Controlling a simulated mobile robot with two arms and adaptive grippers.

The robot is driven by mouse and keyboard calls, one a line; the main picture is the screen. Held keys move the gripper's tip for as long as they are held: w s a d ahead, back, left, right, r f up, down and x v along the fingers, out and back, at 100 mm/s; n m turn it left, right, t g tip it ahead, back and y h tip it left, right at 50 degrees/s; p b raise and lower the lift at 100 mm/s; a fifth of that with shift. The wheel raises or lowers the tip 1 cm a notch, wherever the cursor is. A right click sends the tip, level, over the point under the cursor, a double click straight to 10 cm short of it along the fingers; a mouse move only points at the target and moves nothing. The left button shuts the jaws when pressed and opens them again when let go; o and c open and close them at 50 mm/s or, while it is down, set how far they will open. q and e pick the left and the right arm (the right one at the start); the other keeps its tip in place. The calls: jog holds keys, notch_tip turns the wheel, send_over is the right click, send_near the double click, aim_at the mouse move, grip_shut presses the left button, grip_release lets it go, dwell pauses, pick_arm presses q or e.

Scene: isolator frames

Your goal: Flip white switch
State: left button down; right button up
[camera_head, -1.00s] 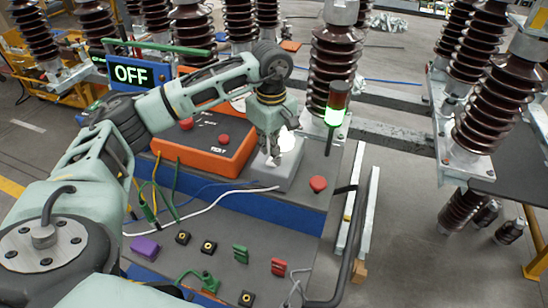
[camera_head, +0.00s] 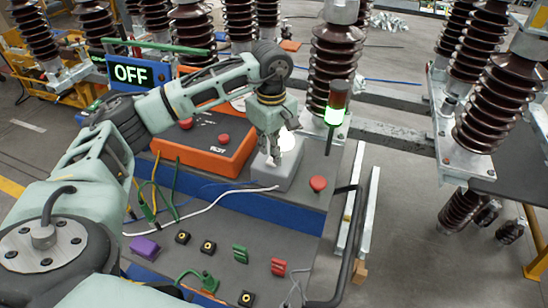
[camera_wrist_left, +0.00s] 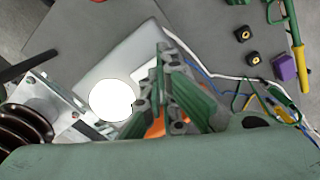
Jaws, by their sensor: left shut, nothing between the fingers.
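A grey box (camera_head: 287,177) stands on the cart top to the right of the orange case. A bright white round lamp (camera_head: 288,142) glows on it, and this also shows in the left wrist view (camera_wrist_left: 112,100). My left gripper (camera_head: 273,160) is shut and empty, pointing down at the box top. In the left wrist view its fingertips (camera_wrist_left: 163,50) lie over a small white part (camera_wrist_left: 147,72) beside the lamp, which looks like the white switch. The fingers partly hide it, and I cannot tell whether they touch it. My right gripper is out of view.
An orange case (camera_head: 205,150) with red buttons stands left of the box. A red button (camera_head: 318,184) and a green-lit signal tower (camera_head: 335,115) are at the right. A sign (camera_head: 131,74) reads OFF. Loose cables and small connectors lie in front.

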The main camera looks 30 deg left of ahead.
pick_arm(q)
jog(key=shift+f+b, duration=0.75)
jog(key=shift+f, duration=0.25)
jog(key=shift+r, duration=0.15)
jog(key=shift+r+p, duration=2.05)
jog(key=shift+r, duration=1.4)
jog(key=shift+f, duration=0.1)
jog(key=shift+s, duration=0.1)
